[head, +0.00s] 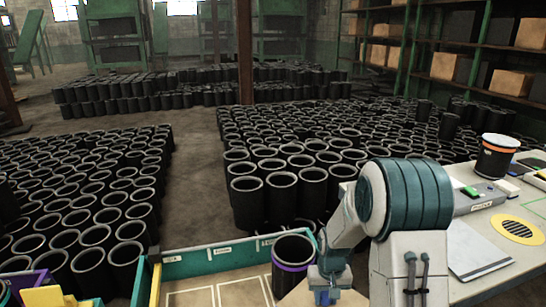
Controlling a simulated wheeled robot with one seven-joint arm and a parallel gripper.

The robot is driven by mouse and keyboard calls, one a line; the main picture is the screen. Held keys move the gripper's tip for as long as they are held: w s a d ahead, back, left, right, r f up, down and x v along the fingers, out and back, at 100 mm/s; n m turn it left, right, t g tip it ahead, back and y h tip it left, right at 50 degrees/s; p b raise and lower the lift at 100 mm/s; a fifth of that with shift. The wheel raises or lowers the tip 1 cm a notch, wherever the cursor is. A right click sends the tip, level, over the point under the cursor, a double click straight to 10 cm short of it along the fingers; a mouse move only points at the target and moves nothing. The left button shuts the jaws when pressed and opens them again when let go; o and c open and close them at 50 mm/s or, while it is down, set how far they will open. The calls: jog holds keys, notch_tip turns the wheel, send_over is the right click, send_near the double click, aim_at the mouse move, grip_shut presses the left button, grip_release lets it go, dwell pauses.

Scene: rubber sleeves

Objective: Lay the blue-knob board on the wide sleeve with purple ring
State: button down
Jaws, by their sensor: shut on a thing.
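The wide black sleeve with a purple ring (291,266) stands upright at the bottom centre, its open top showing. My gripper (326,284) points down just right of this sleeve. It is shut on a blue knob (324,298), of which only a little shows. A tan board (350,299) spreads beneath the knob, cut off by the bottom edge of the picture. The board's left part overlaps the sleeve's lower right side in the picture. I cannot tell whether they touch. The fingertips are mostly hidden.
A teal-walled tray (190,264) with pale marked panels lies left of the sleeve. On the table at right are an orange-ringed black sleeve (497,158), a yellow slotted disc (518,228) and a grey plate (480,250). Many black sleeves crowd the floor beyond.

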aim_at(322, 306)
jog(key=shift+s+r+p, duration=0.4)
jog(key=shift+r+p, duration=0.4)
jog(key=shift+p, duration=0.6)
jog(key=shift+f, duration=0.1)
jog(key=shift+m, duration=0.7)
jog(key=shift+w+a+f+b, duration=0.1)
jog(key=shift+w+f+b, duration=0.1)
jog(key=shift+f+b, duration=0.8)
jog(key=shift+w+a+f+b, duration=0.15)
jog(key=shift+f+b, duration=0.6)
jog(key=shift+f, duration=0.35)
jog(key=shift+w+a+f+b, duration=0.1)
jog(key=shift+w+f+b, duration=0.1)
jog(key=shift+f+b, duration=0.8)
jog(key=shift+f+b, duration=0.4)
jog(key=shift+f, duration=0.3)
jog(key=c, duration=0.9)
grip_release()
jog(key=shift+r, duration=0.1)
